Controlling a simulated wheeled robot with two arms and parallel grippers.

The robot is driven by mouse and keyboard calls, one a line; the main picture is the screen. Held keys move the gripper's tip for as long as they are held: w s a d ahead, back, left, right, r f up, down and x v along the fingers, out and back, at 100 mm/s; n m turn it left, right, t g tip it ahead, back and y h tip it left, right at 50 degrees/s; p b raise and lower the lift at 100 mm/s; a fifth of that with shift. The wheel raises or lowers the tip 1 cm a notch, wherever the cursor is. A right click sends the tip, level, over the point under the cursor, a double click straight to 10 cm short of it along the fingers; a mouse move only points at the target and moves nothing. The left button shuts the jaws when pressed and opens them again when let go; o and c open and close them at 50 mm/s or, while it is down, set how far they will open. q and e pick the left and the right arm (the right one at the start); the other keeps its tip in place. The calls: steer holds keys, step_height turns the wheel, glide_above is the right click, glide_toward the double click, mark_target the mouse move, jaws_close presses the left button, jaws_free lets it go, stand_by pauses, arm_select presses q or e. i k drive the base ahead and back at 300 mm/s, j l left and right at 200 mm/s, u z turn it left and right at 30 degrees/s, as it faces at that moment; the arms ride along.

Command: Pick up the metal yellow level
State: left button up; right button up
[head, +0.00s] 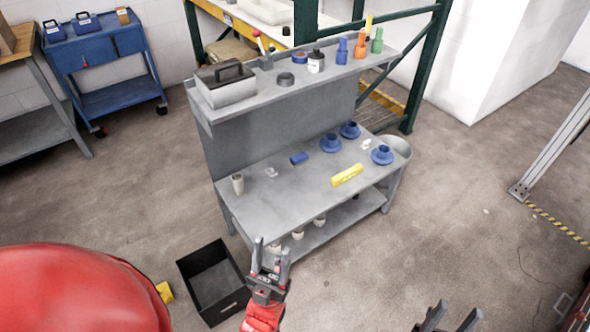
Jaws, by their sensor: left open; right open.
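The yellow level (347,175) lies on the grey workbench top (270,205), near its front right part. My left gripper (271,245) is open and empty. In the picture it shows in front of the bench's front edge, lower left of the level. My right gripper (457,312) is open at the bottom edge, lower right of the level and apart from it. Only its finger ends show. Nothing covers the level.
Several blue round parts (382,154), a blue block (299,158) and a beige cup (238,184) share the bench top. The upper shelf holds a grey toolbox (224,82) and bottles. A black bin (213,280) stands on the floor at the front left. Floor right of the bench is clear.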

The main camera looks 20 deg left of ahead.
mark_target(338, 179)
steer(key=u, duration=0.25)
steer(key=i+l+u, duration=0.45)
steer(key=i, duration=0.35)
steer(key=i+l+u, duration=0.5)
steer(key=i+l, duration=0.2)
steer(key=l, duration=0.25)
